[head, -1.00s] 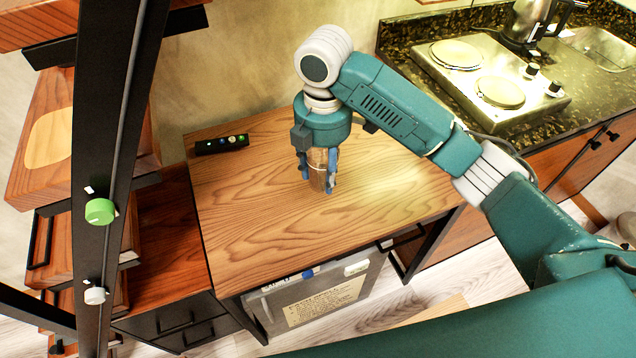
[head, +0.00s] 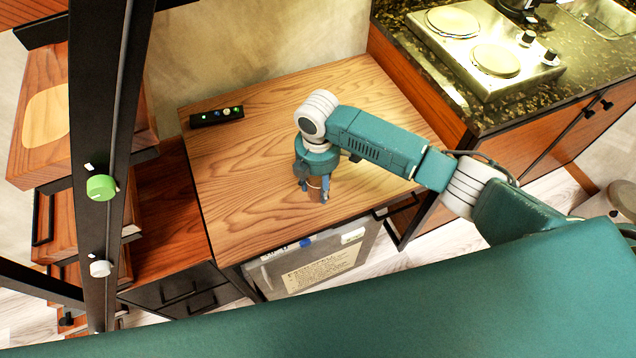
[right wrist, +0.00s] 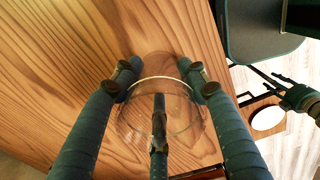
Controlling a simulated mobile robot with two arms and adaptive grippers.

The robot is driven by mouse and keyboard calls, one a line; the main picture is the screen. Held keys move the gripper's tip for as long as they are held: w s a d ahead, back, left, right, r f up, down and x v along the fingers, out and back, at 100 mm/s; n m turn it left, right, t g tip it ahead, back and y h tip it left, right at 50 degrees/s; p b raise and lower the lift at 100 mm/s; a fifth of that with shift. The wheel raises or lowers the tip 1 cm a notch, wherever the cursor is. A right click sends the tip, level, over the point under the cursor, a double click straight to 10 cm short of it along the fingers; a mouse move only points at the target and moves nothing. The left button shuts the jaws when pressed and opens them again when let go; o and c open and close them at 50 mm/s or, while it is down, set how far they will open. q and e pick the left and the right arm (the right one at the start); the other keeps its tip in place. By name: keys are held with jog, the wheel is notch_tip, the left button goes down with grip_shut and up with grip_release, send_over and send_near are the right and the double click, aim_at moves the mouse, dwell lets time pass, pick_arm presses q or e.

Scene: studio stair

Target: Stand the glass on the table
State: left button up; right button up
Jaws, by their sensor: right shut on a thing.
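The glass is clear and see-through; it shows between the fingers of my right gripper (head: 314,188) in the head view, over the wooden table (head: 240,165). My right gripper is shut on the glass. It looks roughly upright, low over the table's front part. I cannot tell whether its base touches the wood.
A black post (head: 100,170) and wooden stair treads stand at left. A counter with a two-plate hob (head: 490,50) is at right.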

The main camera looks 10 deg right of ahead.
jog(key=shift+f, duration=0.1)
jog(key=o, duration=1.3)
jog(key=shift+o, duration=0.2)
notch_tip(320, 180, up, 12)
jog(key=b, duration=0.1)
